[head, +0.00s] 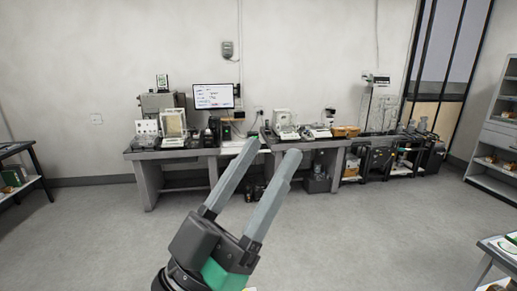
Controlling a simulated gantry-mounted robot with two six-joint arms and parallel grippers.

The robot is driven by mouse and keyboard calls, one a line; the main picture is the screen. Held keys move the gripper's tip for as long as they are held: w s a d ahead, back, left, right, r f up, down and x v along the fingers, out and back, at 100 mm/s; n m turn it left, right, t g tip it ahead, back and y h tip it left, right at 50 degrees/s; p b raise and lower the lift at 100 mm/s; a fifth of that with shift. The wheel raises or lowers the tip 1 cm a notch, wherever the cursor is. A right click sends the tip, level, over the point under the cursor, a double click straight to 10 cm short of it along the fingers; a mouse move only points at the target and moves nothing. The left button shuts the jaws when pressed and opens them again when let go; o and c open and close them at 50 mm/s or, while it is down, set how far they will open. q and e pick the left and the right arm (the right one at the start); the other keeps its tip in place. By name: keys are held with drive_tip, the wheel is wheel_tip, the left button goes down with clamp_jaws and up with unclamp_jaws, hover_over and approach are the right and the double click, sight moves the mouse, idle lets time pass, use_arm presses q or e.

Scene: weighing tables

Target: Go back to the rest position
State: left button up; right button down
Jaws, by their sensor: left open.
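My left gripper (270,147) shows in the lower middle of the head view. Its two long grey fingers point up and slightly right. They are spread apart with nothing between them. The gripper is in the air, with the grey floor and part of the weighing tables behind it. My right gripper is not in view.
Two weighing tables (147,178) with balances and a lit monitor (213,95) stand along the back wall. A dark table (22,183) is at the left edge. A shelf cabinet (494,145) and a table corner (500,248) are at the right. The floor (370,235) between is clear.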

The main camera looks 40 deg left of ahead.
use_arm(q)
wheel_tip(320, 180, up, 31)
drive_tip(key=s+d+m+t+h+p, duration=0.1)
drive_tip(key=s+h+p, duration=0.1)
drive_tip(key=p, duration=2.3)
drive_tip(key=shift+s+d+f+p, duration=0.15)
drive_tip(key=shift+s+d+p, duration=0.1)
drive_tip(key=shift+d+p, duration=0.1)
